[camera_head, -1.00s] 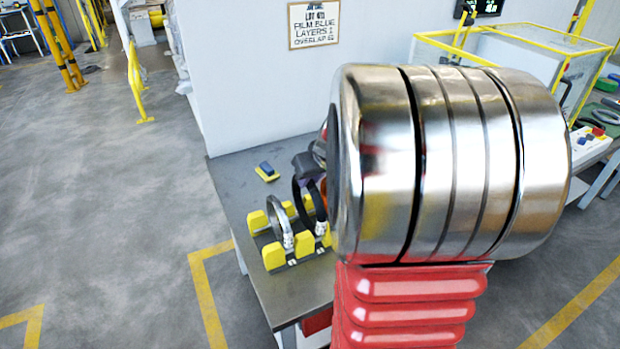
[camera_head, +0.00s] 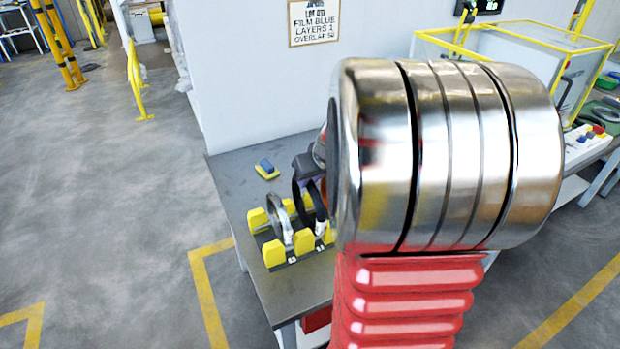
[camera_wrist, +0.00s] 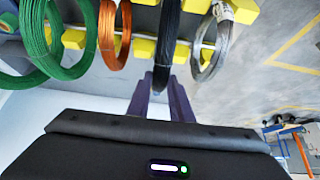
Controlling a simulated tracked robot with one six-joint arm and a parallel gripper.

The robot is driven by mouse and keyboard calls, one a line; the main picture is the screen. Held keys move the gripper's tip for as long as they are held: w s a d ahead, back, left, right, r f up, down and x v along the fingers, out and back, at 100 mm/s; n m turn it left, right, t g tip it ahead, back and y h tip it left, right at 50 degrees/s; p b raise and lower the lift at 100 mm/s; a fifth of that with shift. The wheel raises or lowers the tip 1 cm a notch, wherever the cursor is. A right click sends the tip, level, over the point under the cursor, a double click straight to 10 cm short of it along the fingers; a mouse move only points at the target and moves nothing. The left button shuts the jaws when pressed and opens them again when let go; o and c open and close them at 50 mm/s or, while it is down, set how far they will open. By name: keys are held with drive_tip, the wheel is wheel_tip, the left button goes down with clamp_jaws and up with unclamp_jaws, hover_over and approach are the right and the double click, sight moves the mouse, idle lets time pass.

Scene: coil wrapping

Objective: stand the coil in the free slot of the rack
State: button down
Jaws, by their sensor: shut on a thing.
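The rack (camera_head: 277,253) has yellow blocks and stands on the grey bench. My gripper (camera_wrist: 160,88), with purple fingers, is shut on the black coil (camera_wrist: 170,30). In the head view the black coil (camera_head: 297,197) is upright, beside the silver coil (camera_head: 272,222) in the rack. In the wrist view the black coil lies between the orange coil (camera_wrist: 105,35) and the silver coil (camera_wrist: 222,45), in line with a gap between yellow blocks. A green coil (camera_wrist: 35,40) is at the left. My arm hides part of the rack, and I cannot tell whether the black coil touches its bottom.
The bench (camera_head: 235,190) has bare room left of the rack. A blue and yellow block (camera_head: 266,169) lies behind the rack. A white wall with a sign (camera_head: 316,20) rises behind the bench. A yellow-framed clear enclosure (camera_head: 500,70) stands at the right.

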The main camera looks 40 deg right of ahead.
drive_tip(key=c, duration=1.5)
unclamp_jaws()
drive_tip(key=shift+f, duration=0.1)
drive_tip(key=shift+v, duration=0.75)
drive_tip(key=v, duration=1.2)
drive_tip(key=shift+r, duration=0.2)
